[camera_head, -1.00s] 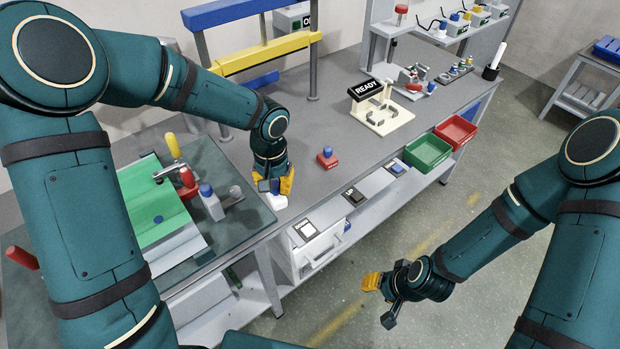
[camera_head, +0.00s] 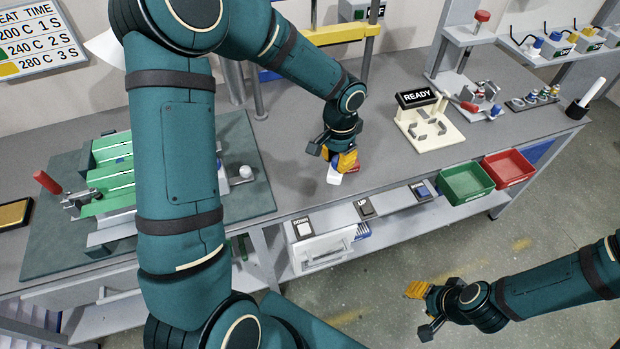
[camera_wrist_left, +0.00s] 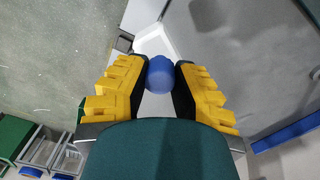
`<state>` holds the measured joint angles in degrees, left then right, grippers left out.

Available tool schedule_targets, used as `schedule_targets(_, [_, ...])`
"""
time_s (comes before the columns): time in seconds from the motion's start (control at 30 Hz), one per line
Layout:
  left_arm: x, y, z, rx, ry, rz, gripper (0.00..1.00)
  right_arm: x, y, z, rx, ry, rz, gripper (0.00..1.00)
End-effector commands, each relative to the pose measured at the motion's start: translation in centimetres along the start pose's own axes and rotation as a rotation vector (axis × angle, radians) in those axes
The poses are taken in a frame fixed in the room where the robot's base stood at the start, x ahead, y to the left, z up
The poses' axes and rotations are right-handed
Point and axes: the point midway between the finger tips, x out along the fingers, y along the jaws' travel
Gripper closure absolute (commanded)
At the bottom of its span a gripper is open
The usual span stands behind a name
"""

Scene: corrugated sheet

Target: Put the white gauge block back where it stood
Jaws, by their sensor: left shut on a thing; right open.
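The white gauge block (camera_head: 334,178) shows just below my left gripper (camera_head: 338,162), over the bench top near its front edge. My left gripper is shut on it by its blue knob; in the left wrist view the blue knob (camera_wrist_left: 160,75) sits between the yellow fingers. I cannot tell whether the block touches the bench. A red block (camera_head: 353,169) shows just behind and right of the gripper, mostly hidden by it. My right gripper (camera_head: 418,309) is open and empty over the floor in front of the bench.
The READY sign stand (camera_head: 436,132) is to the right on the bench. A green bin (camera_head: 466,183) and a red bin (camera_head: 508,168) hang at the front edge. DOWN (camera_head: 302,228) and UP (camera_head: 366,207) buttons lie in front. A green sheet fixture (camera_head: 112,165) is at left.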

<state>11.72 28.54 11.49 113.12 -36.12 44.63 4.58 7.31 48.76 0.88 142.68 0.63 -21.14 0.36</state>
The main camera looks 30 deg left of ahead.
Motion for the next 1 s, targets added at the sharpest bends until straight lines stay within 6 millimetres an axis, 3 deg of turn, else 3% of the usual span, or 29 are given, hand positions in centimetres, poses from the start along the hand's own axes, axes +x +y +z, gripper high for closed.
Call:
schedule_targets(0.4, [0.7,-7.2,1.1,0.649,0.021,0.016,1.0,-0.3,-0.1,-0.1,0.0,0.003,0.0,0.53])
schedule_targets(0.6, [0.9,-9.6,1.7,0.885,0.031,0.014,1.0,-0.4,-0.2,-0.2,0.001,0.004,0.0,0.53])
schedule_targets(0.8, [1.3,-10.6,1.9,0.991,0.036,0.011,1.0,-0.3,-0.1,-0.2,0.001,0.004,0.0,0.53])
schedule_targets(1.0, [4.7,-10.7,2.0,1.002,0.034,0.015,1.0,0.1,0.0,0.0,0.0,0.0,0.0,0.53])
